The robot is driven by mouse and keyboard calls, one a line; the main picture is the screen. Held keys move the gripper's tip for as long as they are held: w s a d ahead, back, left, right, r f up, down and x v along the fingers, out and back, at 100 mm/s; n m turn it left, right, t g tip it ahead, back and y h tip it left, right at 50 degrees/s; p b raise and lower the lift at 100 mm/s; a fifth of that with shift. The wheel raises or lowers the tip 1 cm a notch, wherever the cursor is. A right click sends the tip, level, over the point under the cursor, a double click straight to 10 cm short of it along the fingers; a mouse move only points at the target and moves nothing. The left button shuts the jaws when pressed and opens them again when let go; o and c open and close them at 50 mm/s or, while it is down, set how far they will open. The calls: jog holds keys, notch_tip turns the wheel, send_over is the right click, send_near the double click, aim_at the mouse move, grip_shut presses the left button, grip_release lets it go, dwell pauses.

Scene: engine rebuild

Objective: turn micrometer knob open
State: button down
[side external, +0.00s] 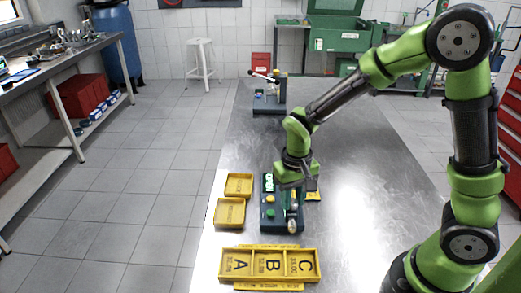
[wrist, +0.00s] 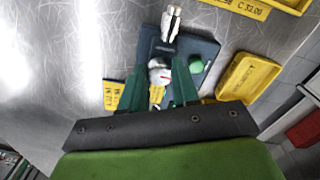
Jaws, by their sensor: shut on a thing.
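My gripper (side external: 293,185) comes down over the rear part of the micrometer. In the wrist view the two dark green fingers (wrist: 158,82) are on either side of the silver knob (wrist: 158,68), which has a red mark, and are shut on it. The exact finger contact is partly hidden.
A yellow three-bin tray (side external: 226,265) marked A, B, C lies in front. Two small yellow trays (side external: 239,184) (side external: 230,211) lie to the left near the table edge. Another fixture (side external: 268,103) stands at the far end. The table's right side is clear.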

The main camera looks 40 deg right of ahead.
aim_at(293, 201)
jog(key=m, duration=0.5)
dwell(0.6)
jog(key=c, duration=0.8)
grip_release()
jog(key=shift+r, duration=0.1)
notch_tip(293, 201, up, 17)
jog(key=shift+f, duration=0.1)
